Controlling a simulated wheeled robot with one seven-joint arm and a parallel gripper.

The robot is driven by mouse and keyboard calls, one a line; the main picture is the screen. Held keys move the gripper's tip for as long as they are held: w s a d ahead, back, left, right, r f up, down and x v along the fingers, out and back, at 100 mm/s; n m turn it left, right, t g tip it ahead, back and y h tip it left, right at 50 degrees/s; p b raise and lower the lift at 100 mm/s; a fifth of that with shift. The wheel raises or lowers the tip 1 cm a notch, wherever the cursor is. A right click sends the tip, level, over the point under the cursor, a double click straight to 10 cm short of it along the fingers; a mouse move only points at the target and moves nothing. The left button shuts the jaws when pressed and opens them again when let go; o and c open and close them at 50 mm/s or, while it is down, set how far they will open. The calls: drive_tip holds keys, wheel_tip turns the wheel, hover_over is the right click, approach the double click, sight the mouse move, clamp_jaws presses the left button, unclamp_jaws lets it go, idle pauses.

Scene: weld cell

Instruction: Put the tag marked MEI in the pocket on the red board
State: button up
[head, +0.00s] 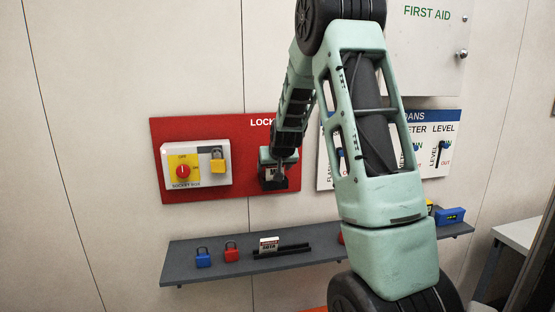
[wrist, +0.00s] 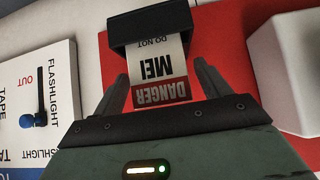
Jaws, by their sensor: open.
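The tag marked MEI (wrist: 152,70), white with a red DANGER band, is upside down in the wrist view. Its far end is inside the black pocket (wrist: 140,28) on the red board (wrist: 218,45); its DANGER end sticks out. My gripper (wrist: 161,74) is open, with one finger on each side of the tag and a gap showing at each finger. In the head view the red board (head: 225,130) hangs on the wall, and my gripper (head: 271,168) is at the pocket (head: 275,184), hiding most of the tag.
A white socket box (head: 197,183) with a yellow padlock (head: 217,166) is left of the pocket. The shelf (head: 215,270) below holds a blue padlock (head: 203,257), a red padlock (head: 231,252) and another tag (head: 269,245) in a black rack. A white loans board (head: 325,175) is to the right.

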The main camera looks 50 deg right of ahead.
drive_tip(key=v, duration=1.1)
drive_tip(key=shift+s, duration=0.2)
drive_tip(key=shift+r, duration=0.1)
drive_tip(key=a+f+n+g+y, duration=0.1)
drive_tip(key=a+f+n+y, duration=0.2)
drive_tip(key=a, duration=1.2)
drive_tip(key=a+f+n+g+y, duration=0.1)
drive_tip(key=a+f+n+y, duration=0.25)
drive_tip(key=a, duration=1.15)
drive_tip(key=s+a+f+n+g, duration=0.1)
drive_tip(key=s+a+n, duration=0.1)
drive_tip(key=s+a, duration=0.3)
drive_tip(key=s+a+f+n+g, duration=0.1)
drive_tip(key=s+a+f+n, duration=0.15)
drive_tip(key=a, duration=0.55)
drive_tip(key=s+a+n+g, duration=0.1)
drive_tip(key=s+a+n, duration=0.1)
drive_tip(key=s, duration=0.5)
drive_tip(key=s+a+f+n+g, duration=0.1)
drive_tip(key=s+a, duration=0.3)
drive_tip(key=s, duration=0.4)
drive_tip(key=shift+a+f+n+g, duration=0.25)
drive_tip(key=shift+n+g, duration=0.25)
drive_tip(key=shift+n, duration=0.4)
